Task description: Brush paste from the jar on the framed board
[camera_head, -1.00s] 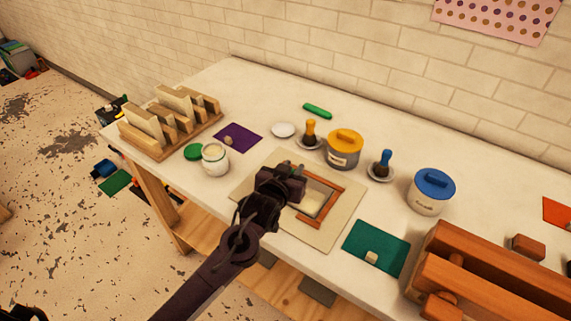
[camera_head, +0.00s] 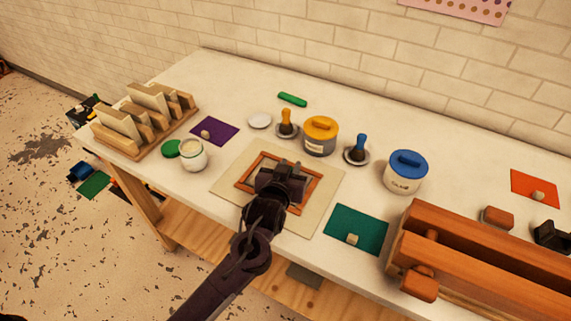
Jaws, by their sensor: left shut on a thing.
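The open glass jar (camera_head: 193,156) with pale paste stands at the left front of the bench, its green lid (camera_head: 171,148) beside it. The board with a reddish wooden frame (camera_head: 248,171) lies on a beige mat (camera_head: 228,184) in the middle. My left gripper (camera_head: 284,178) is over the framed board and covers most of its inside. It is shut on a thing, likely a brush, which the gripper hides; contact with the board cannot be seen. A white saucer (camera_head: 259,121) is empty. My right gripper is not in view.
Orange-handled (camera_head: 287,125) and blue-handled (camera_head: 358,148) brushes stand on saucers behind the mat, near yellow-lidded (camera_head: 320,139) and blue-lidded (camera_head: 405,174) jars. A wooden rack (camera_head: 143,124) is left; a large wooden vise (camera_head: 490,265) is right. A green card (camera_head: 356,229) lies between mat and vise.

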